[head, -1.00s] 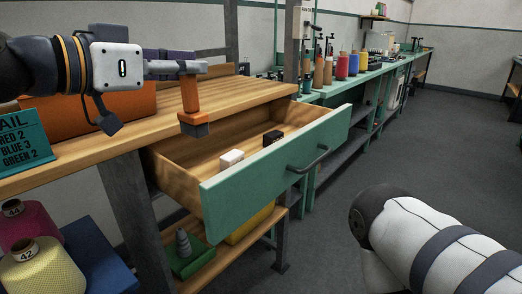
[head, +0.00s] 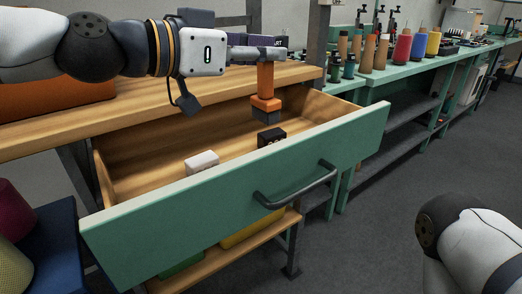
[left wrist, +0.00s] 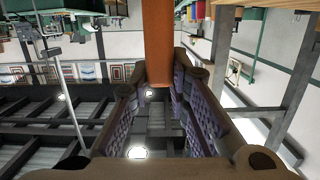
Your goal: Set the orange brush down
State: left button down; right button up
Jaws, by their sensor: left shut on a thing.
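The orange brush (head: 265,88) hangs upright from my left gripper (head: 264,53), its dark bristle end pointing down. It is above the open drawer (head: 140,176), near the drawer's back right part, and appears clear of the drawer floor. My left gripper is shut on the brush's upper end. In the left wrist view the orange handle (left wrist: 158,45) runs between the two fingers. A white block (head: 202,161) and a black block (head: 271,137) lie in the drawer. My right gripper is out of view.
The drawer has a green front with a dark handle (head: 297,188). The wooden bench top (head: 60,133) lies behind and left of it. A green bench (head: 400,70) at the right carries several thread cones. An orange bin (head: 50,98) stands at the left.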

pick_arm(q)
notch_tip(320, 180, down, 12)
jog(key=b, duration=0.1)
jog(key=shift+f+b, duration=0.15)
jog(key=shift+b, duration=0.15)
jog(key=c, duration=1.5)
grip_release()
jog(key=shift+a, duration=0.1)
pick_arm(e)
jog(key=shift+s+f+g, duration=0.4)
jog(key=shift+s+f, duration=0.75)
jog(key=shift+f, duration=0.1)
pick_arm(q)
jog(key=v, duration=0.7)
jog(key=shift+s+a, duration=0.15)
jog(key=shift+s, duration=0.05)
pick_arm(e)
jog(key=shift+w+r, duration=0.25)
